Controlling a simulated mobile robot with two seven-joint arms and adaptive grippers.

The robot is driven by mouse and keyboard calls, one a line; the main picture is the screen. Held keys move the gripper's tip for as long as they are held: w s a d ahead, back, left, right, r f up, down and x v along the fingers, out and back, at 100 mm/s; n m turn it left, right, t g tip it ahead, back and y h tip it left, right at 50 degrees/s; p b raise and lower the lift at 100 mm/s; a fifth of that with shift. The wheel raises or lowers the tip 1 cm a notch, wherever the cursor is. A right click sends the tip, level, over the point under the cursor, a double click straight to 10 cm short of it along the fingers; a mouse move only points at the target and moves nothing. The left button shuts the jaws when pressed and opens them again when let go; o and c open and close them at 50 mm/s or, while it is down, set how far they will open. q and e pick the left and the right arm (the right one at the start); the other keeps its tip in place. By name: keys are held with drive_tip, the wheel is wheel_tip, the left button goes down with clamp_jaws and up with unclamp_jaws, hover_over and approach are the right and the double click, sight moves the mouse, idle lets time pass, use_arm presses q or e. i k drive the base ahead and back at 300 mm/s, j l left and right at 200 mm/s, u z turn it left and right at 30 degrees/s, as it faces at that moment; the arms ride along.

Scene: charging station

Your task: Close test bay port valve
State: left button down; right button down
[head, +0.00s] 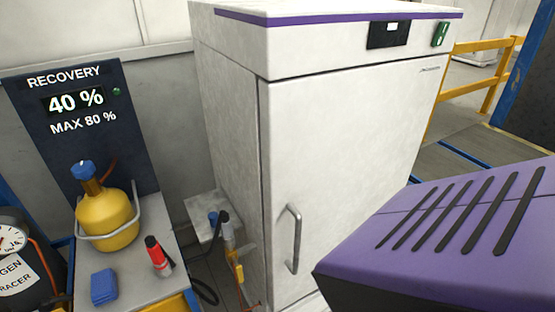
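A white test cabinet (350,130) with a purple stripe stands in the middle, its door shut. On its left side a small shelf or bracket (196,208) juts out. A small blue knob (213,217) sits there beside a grey fitting (228,234) with a black hose and a yellow part (237,270) below. This may be the port valve; I cannot tell whether it is open or closed. Neither of my grippers shows in the head view.
A recovery panel (80,115) reads 40 %. A pressure gauge (10,238) is far left. A purple slotted housing (450,235) blocks the lower right.

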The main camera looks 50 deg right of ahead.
sight(238, 271)
drive_tip(key=k+z, duration=0.1)
drive_tip(key=z, duration=1)
drive_tip(key=k+l, duration=0.1)
drive_tip(key=l, duration=0.35)
drive_tip(key=k+l, duration=0.1)
drive_tip(key=l, duration=0.35)
